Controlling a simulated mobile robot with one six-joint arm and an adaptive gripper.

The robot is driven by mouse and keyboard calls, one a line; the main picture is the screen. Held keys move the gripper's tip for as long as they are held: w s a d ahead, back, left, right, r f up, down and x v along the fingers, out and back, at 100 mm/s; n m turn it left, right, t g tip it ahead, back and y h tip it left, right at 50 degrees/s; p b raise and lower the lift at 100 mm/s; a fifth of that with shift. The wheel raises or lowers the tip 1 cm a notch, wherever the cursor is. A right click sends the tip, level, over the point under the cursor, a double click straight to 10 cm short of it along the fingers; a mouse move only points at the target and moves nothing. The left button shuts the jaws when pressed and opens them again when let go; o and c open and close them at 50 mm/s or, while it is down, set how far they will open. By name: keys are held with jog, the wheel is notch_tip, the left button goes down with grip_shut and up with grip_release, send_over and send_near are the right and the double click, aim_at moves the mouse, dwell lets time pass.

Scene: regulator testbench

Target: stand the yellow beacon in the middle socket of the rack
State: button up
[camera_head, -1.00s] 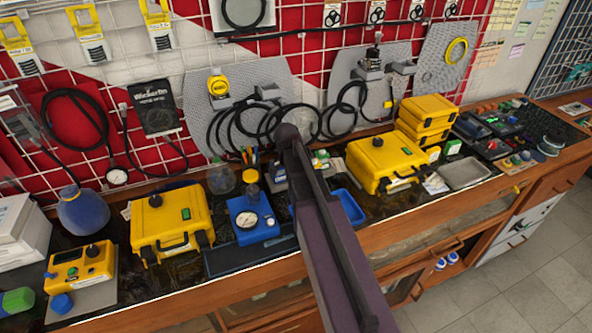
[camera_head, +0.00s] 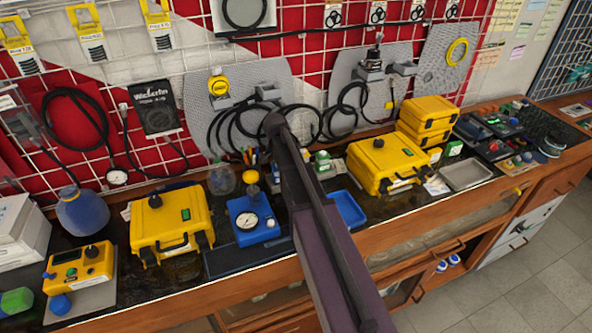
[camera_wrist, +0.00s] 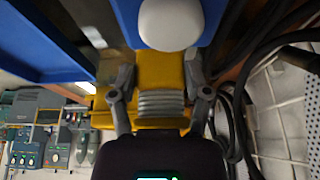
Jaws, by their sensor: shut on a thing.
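My gripper (camera_wrist: 160,82) shows in the wrist view with a finger on either side of a yellow piece with a ribbed grey part. I take this piece to be the yellow beacon (camera_wrist: 160,68), held between the fingers. Its edges blend with yellow behind it, so its tilt is unclear. Beyond the fingertips is a blue surface with a white rounded form (camera_wrist: 169,23) close to the camera.
A blue tray (camera_head: 347,208) lies right of my arm. Yellow cases (camera_head: 172,222) (camera_head: 380,165) stand on both sides. Black hoses (camera_head: 235,125) hang behind along the wall.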

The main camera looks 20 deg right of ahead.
jog(key=shift+w+a+f, duration=0.1)
jog(key=shift+w+f, duration=0.1)
jog(key=shift+w, duration=0.3)
jog(key=shift+s+f+b, duration=0.15)
jog(key=shift+f+b, duration=1.45)
jog(key=shift+b, duration=0.2)
jog(key=shift+f, duration=0.1)
jog(key=o, duration=1.3)
jog(key=shift+c, duration=0.2)
jog(key=p+v, duration=0.3)
jog(key=shift+r, duration=0.4)
jog(key=p+v, duration=0.8)
jog(key=shift+a+r, duration=0.2)
